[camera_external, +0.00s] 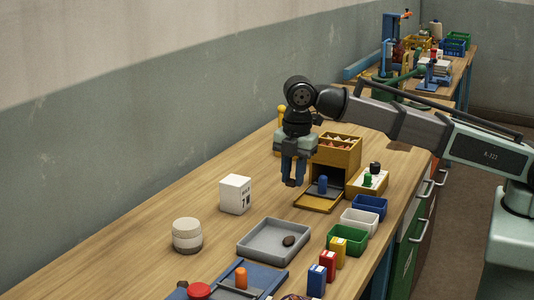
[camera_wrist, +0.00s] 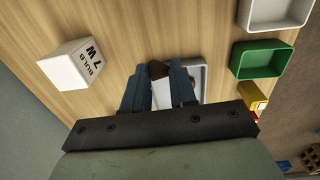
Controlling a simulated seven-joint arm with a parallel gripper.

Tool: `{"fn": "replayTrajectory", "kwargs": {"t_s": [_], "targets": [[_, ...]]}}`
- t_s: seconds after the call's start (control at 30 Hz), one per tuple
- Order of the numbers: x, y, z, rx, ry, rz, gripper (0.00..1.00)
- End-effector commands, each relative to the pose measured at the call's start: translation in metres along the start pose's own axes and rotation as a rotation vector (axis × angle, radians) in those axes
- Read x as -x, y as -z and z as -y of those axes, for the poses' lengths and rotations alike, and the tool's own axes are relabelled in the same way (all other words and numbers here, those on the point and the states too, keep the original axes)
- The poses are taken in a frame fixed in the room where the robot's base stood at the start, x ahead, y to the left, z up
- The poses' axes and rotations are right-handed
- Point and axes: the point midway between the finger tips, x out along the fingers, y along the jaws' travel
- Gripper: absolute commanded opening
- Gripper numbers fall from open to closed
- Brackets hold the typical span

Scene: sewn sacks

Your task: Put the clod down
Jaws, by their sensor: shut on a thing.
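My gripper (camera_external: 293,182) points down and is raised above the wooden bench. It is shut on a dark brown clod (camera_wrist: 158,70), which shows between the two blue-grey fingertips in the wrist view. The fingers hide part of the clod, and in the external view it is hard to make out. A shallow grey tray (camera_external: 246,251) stands on the bench nearer the external camera, with a dark lump (camera_external: 289,241) lying in it. In the wrist view, the tray (camera_wrist: 197,77) shows partly behind the fingers.
A white bulb box (camera_external: 236,194) stands left of my gripper, and a white round jar (camera_external: 187,235) is nearer. A yellow wooden box (camera_external: 340,152) is just right. White (camera_external: 360,222), green (camera_external: 346,240) and blue (camera_external: 370,206) bins line the right edge. The bench's left side is clear.

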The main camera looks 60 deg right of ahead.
Motion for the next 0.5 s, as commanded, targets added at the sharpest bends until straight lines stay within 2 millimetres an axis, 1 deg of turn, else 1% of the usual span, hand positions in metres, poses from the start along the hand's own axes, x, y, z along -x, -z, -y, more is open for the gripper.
{"fn": "replayTrajectory", "kwargs": {"t_s": [0.17, 0.33, 0.5], "targets": [[0.024, 0.001, -0.003, 0.000, -0.003, -0.002, 0.00], [0.052, 0.001, -0.005, 0.000, -0.002, -0.001, 0.00], [0.049, -0.022, -0.033, -0.004, 0.000, 0.000, 0.00]]}}
